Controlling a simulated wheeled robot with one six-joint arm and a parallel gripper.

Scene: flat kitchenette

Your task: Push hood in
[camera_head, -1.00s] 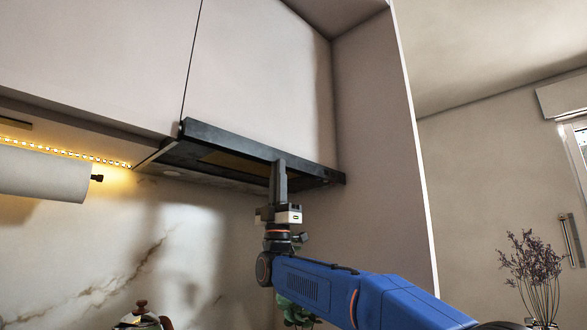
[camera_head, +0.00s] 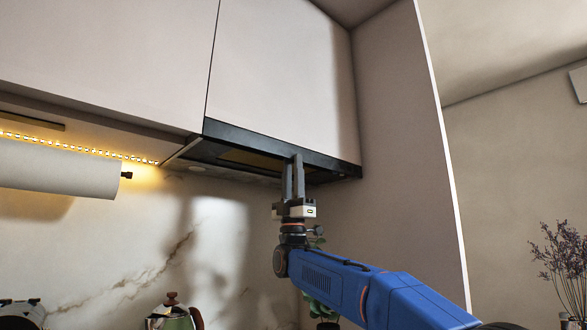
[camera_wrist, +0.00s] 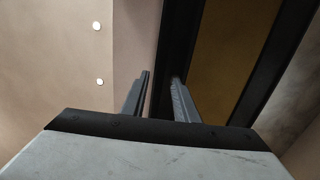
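The hood (camera_head: 262,142) is a dark, flat unit under the white wall cabinet. Its front strip looks about level with the cabinet doors. In the wrist view its dark frame (camera_wrist: 181,50) and brownish filter panel (camera_wrist: 236,50) fill the middle and right. My gripper (camera_head: 293,162) points up at the hood's front edge, right of its middle. Its two fingers stand apart with a gap between them, and nothing is visibly held. The fingers (camera_wrist: 162,77) also show in the wrist view, by the frame's edge. I cannot tell whether the fingertips touch the hood.
White cabinet doors (camera_head: 285,70) are above, and a tall side panel (camera_head: 405,130) stands at the right. A paper towel roll (camera_head: 60,168) hangs at the left. A kettle (camera_head: 175,315) is below. The space under the hood's left part is clear.

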